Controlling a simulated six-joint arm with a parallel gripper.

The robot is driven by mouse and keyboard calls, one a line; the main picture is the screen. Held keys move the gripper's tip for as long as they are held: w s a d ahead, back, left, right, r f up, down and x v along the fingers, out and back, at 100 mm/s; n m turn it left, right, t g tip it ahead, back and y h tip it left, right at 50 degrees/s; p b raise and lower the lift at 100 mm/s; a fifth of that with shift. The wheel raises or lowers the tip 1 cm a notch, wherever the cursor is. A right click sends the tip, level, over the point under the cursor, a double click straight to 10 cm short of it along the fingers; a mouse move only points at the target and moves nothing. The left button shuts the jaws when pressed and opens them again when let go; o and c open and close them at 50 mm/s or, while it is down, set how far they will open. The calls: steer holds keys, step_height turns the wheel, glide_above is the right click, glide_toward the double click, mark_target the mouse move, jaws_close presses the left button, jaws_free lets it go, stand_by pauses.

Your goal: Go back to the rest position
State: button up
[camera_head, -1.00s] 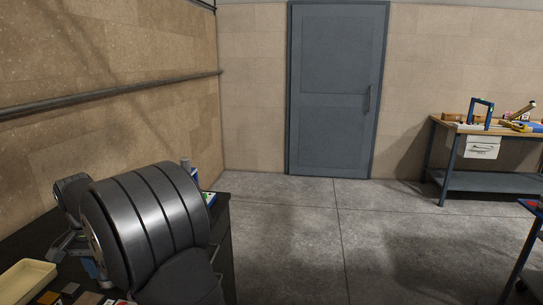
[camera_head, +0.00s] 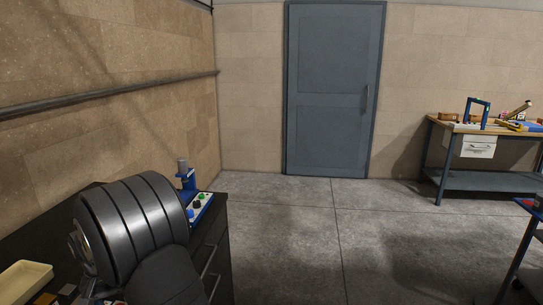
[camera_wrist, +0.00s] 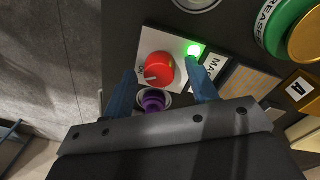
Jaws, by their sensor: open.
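In the wrist view my gripper (camera_wrist: 162,72) is open, with its two blue fingers spread and nothing held between them. Beyond the fingers is a white panel (camera_wrist: 149,39) with a red knob (camera_wrist: 157,68) and a lit green lamp (camera_wrist: 194,50). A purple round part (camera_wrist: 153,101) shows between the fingers, close to the gripper body. In the head view my dark ribbed arm fills the lower left and hides the gripper.
In the head view a blue press (camera_head: 186,178) and a control box with buttons (camera_head: 199,207) stand at the back of the dark bench. A cream tray (camera_head: 24,282) lies at lower left.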

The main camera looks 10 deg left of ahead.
steer(key=n, duration=1.3)
steer(key=shift+s+y, duration=0.1)
steer(key=shift+y, duration=0.2)
